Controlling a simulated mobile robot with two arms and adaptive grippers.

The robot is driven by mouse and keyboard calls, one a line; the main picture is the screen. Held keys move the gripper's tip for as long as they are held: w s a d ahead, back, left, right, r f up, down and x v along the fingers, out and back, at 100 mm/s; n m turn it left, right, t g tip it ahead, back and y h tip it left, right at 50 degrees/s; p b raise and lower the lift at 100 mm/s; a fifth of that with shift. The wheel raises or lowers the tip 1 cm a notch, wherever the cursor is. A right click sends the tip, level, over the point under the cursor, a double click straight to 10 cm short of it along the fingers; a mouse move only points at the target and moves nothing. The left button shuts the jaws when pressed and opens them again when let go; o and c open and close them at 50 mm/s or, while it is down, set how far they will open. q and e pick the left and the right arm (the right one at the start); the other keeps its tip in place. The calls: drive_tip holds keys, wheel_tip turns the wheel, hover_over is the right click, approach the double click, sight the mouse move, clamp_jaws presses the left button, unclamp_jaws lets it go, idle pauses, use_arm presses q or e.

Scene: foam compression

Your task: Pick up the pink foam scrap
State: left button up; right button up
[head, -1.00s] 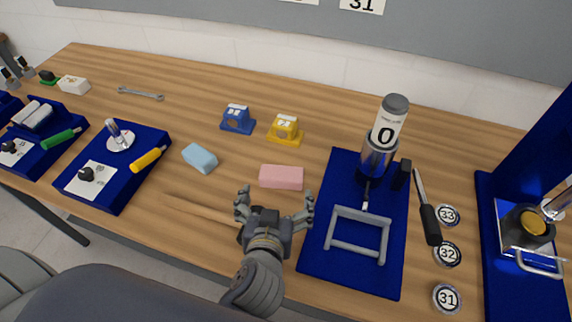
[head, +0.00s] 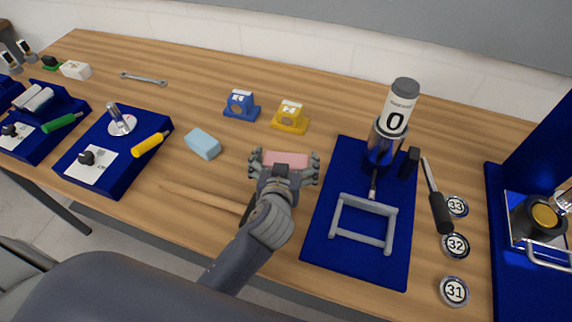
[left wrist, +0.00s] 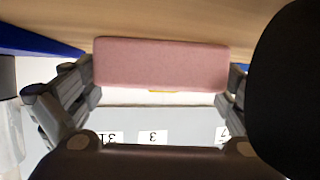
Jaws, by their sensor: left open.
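The pink foam scrap (head: 286,159) is a small flat block on the wooden table, left of the blue board with the grey handle. My left gripper (head: 284,166) is over its near side, with its open fingers on either side of the scrap. In the left wrist view the pink foam scrap (left wrist: 160,63) spans most of the gap between the fingers of the left gripper (left wrist: 160,88). I cannot tell whether the fingers touch it. The palm hides the scrap's near part in the head view. My right gripper is not in view.
A light blue foam block (head: 203,144) lies to the left. Blue (head: 240,105) and yellow (head: 290,117) small stands are behind the scrap. The blue board (head: 326,236) with a clear cylinder (head: 399,105) is close on the right. A wooden stick (head: 203,197) lies in front, left.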

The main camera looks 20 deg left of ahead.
use_arm(q)
drive_tip(key=shift+s, duration=0.1)
drive_tip(key=c, duration=0.5)
drive_tip(key=shift+r, duration=0.1)
